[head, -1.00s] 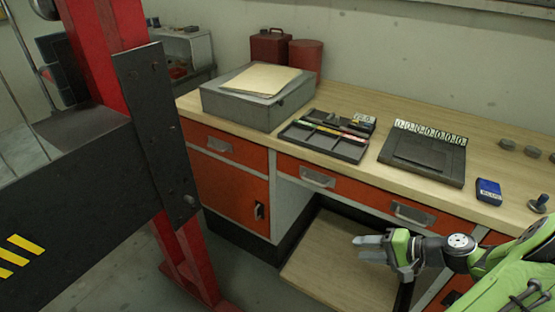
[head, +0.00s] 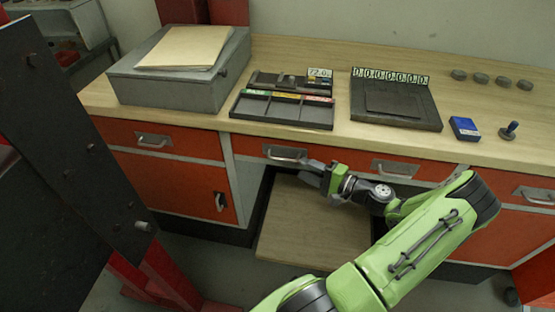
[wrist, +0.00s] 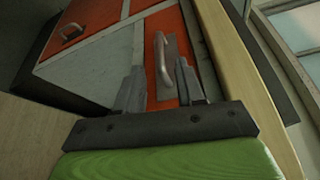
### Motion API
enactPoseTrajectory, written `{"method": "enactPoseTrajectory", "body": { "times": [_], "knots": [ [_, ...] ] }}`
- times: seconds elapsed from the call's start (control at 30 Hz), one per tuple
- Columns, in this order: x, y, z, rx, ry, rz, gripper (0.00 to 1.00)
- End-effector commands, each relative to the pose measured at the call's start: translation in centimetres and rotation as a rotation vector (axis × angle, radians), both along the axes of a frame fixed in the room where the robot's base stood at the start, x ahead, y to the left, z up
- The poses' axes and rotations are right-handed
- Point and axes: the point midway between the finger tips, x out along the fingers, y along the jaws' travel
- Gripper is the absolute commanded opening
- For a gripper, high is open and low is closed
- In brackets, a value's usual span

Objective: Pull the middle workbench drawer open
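The middle drawer front (head: 340,163) is an orange-red panel under the worktop, flush with the bench. A grey bar handle (head: 285,153) sits on its left part and a second handle (head: 395,168) on its right part. I cannot tell whether both belong to one drawer. My gripper (head: 312,171) is just right of and slightly below the left handle, pointing toward it. In the wrist view, the two fingers (wrist: 160,84) stand apart and empty. The handle (wrist: 162,60) appears ahead, between the fingertips; I cannot see any contact.
A left drawer (head: 152,141) and cabinet door (head: 220,202) flank the knee space, which has a low wooden shelf (head: 310,230). The worktop holds a grey box (head: 180,85), a parts tray (head: 285,108) and a blue box (head: 465,128). A dark plate (head: 60,180) fills the left foreground.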

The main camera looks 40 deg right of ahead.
Motion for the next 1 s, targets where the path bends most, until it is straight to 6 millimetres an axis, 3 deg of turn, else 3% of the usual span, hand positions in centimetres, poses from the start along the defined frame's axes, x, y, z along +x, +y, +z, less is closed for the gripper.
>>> {"method": "enactPoseTrajectory", "body": {
  "times": [0.2,0.33,0.5,0.73,1.0],
  "knots": [
    [5.4,1.6,-0.7,0.001,-0.001,0.005,0.38],
    [7.8,2.2,-0.9,0.0,0.0,0.003,0.38],
    [9.1,2.6,-0.9,0.0,0.001,0.001,0.38],
    [9.2,2.6,-0.8,0.0,0.001,0.0,0.38],
    [9.2,2.6,-0.8,0.001,0.001,0.0,0.0]
  ]
}}
